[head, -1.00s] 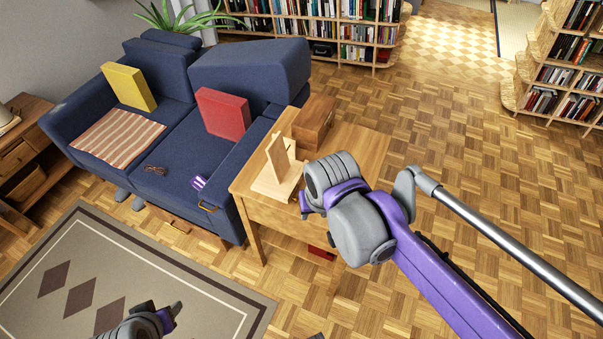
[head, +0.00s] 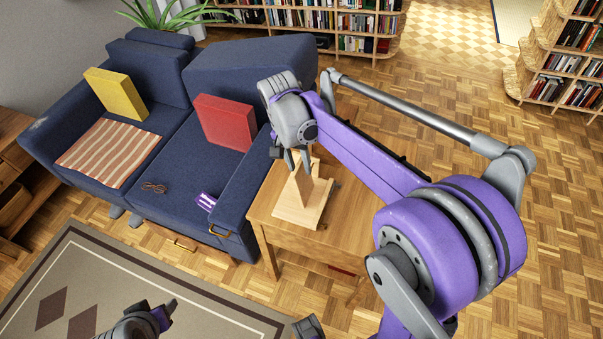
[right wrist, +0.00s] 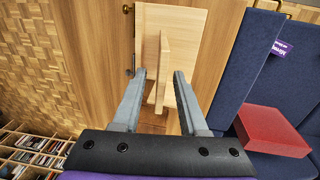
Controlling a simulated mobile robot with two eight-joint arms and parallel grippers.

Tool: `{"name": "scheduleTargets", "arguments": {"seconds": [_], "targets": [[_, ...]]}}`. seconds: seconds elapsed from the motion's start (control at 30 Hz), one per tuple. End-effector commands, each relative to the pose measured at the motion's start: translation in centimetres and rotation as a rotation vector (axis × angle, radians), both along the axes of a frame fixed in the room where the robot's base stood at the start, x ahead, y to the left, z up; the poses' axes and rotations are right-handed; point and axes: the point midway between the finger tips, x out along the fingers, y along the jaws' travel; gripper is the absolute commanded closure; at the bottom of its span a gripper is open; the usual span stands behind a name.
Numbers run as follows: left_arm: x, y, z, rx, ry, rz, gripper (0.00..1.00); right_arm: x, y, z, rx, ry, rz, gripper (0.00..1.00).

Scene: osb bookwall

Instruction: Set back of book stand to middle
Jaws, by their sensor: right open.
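The light wooden book stand (head: 300,212) is on the small wooden side table, with its flat base down and its back panel (head: 303,180) raised. My right gripper (head: 297,158) is over the stand from above, at the upper part of the back. In the right wrist view, the open fingers of the right gripper (right wrist: 160,76) are on either side of the back panel (right wrist: 165,55), with gaps showing. The base (right wrist: 185,28) lies below it. My left gripper (head: 165,314) is at the bottom left of the head view, far from the stand; its jaws are unclear.
The side table (head: 345,215) adjoins a blue sofa (head: 240,225) with a red cushion (head: 223,122) and a yellow cushion (head: 116,93). The sofa arm is close to the stand. My right arm covers the table's back part. Bookshelves (head: 340,28) stand far behind; open parquet is at right.

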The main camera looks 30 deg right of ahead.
Motion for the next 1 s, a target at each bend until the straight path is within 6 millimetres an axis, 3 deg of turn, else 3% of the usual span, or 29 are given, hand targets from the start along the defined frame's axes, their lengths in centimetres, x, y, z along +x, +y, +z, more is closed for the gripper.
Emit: {"name": "scheduleTargets", "arguments": {"seconds": [0.1, 0.23, 0.6, 0.63, 0.87, 1.0], "targets": [[0.0, 0.0, -0.2, 0.000, 0.001, 0.000, 0.50, -0.2, -0.2, -2.0, 0.000, 0.000, 0.000, 0.57], [0.0, 0.0, -0.3, 0.000, 0.001, 0.000, 0.50, -0.4, -0.4, -3.4, 0.000, 0.000, 0.000, 0.57], [0.0, 0.0, -0.3, 0.000, 0.001, 0.000, 0.50, -0.5, -0.5, -4.0, 0.001, -0.001, 0.001, 0.57], [0.0, 0.0, -0.3, 0.000, 0.001, 0.000, 0.50, -0.5, -0.5, -4.0, 0.001, -0.001, 0.001, 0.59], [-0.1, 0.0, -0.3, 0.000, 0.001, 0.000, 0.50, -0.5, -0.5, -4.0, 0.001, -0.001, 0.001, 1.00], [-0.1, 0.0, -0.3, 0.000, 0.001, 0.000, 0.50, -0.5, -0.5, -4.0, 0.000, -0.001, 0.001, 1.00]]}}
